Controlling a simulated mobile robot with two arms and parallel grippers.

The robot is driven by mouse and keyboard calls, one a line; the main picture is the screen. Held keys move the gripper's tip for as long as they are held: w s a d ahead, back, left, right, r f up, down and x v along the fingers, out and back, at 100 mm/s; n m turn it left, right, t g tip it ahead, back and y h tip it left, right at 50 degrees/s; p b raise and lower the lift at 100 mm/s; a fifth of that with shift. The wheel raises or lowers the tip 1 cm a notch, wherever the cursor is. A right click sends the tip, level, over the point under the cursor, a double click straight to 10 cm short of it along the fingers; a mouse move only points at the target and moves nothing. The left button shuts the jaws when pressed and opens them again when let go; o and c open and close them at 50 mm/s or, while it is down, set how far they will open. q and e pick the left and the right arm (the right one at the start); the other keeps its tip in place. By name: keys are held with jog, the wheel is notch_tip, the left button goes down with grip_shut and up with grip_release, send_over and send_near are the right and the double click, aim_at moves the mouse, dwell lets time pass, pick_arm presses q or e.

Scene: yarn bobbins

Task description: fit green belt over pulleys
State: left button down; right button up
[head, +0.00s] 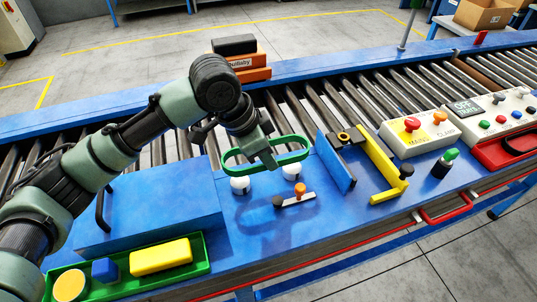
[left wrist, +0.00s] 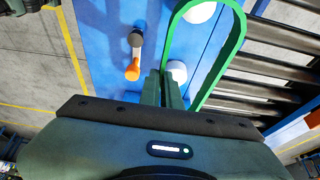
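The green belt (head: 246,173) is a stretched loop, held over the blue deck; it also shows in the left wrist view (left wrist: 232,50). Two white-topped pulleys stand below it, the left pulley (head: 240,185) and the right pulley (head: 291,172). The belt looks raised above both, with its shadow on the deck. My left gripper (head: 270,161) points down and is shut on one long side of the belt, near its middle. In the left wrist view its fingers hide part of one pulley (left wrist: 177,72). My right gripper is not in view.
A small lever with an orange knob (head: 299,190) sits in front of the pulleys. A blue upright plate (head: 335,163) and yellow bracket (head: 383,170) stand to the right. A blue box (head: 150,212) and green tray (head: 207,268) are at left. Rollers run behind.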

pick_arm(q)
jog(key=shift+w+p, duration=0.1)
jog(key=shift+p, duration=0.25)
jog(key=shift+f, duration=1.4)
jog(key=shift+w+f, duration=0.1)
jog(key=shift+f, duration=0.5)
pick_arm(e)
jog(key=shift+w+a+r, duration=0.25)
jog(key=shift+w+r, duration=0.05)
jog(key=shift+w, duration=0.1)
